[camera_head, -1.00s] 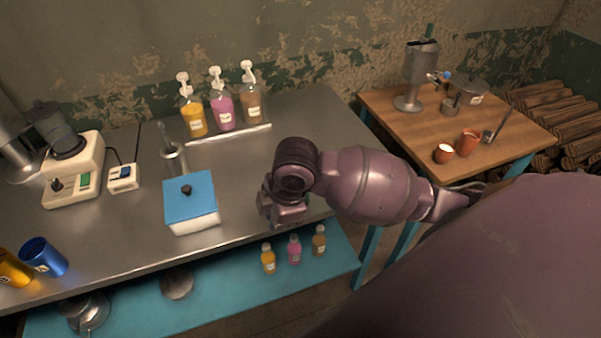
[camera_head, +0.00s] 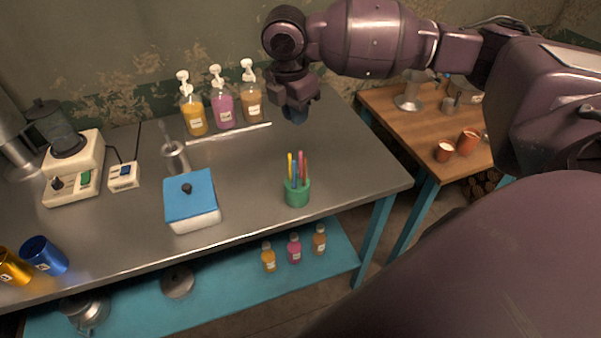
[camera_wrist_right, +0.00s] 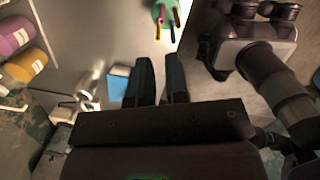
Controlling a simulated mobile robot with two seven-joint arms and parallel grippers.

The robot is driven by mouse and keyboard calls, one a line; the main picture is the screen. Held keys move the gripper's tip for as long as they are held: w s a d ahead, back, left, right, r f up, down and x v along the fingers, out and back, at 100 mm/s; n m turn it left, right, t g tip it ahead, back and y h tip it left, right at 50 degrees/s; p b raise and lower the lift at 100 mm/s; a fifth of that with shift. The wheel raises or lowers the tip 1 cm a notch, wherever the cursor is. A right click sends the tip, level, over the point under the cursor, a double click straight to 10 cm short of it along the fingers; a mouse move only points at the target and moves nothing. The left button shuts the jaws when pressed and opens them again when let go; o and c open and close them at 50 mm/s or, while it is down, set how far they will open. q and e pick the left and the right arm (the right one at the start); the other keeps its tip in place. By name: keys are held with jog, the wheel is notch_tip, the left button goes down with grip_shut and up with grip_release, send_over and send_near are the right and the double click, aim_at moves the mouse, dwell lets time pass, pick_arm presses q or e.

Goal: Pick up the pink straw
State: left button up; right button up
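A green cup (camera_head: 297,195) stands upright near the front right of the grey metal table, holding several coloured straws. A pinkish-red straw (camera_head: 302,163) leans among yellow and blue ones. My right gripper (camera_head: 296,114) is above the table, behind and above the cup, apart from it. In the right wrist view, my right gripper's fingers (camera_wrist_right: 158,60) are parted with nothing between them. The green cup (camera_wrist_right: 165,12) is at the top edge there, partly cut off, beyond the fingertips. My left gripper is not in view.
Several pump bottles (camera_head: 223,108) stand at the table's back. A white box with a blue lid (camera_head: 190,194) stands left of the cup. Small bottles (camera_head: 294,250) sit on the lower blue shelf. The metal table (camera_head: 250,178) is bare between box and cup.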

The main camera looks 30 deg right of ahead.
aim_at(300, 151)
jog(key=f, duration=0.7)
jog(key=d+f, duration=0.1)
jog(key=f, duration=0.2)
jog(key=shift+f, duration=0.2)
jog(key=shift+c, duration=0.3)
grip_shut()
jog(key=shift+r, duration=0.15)
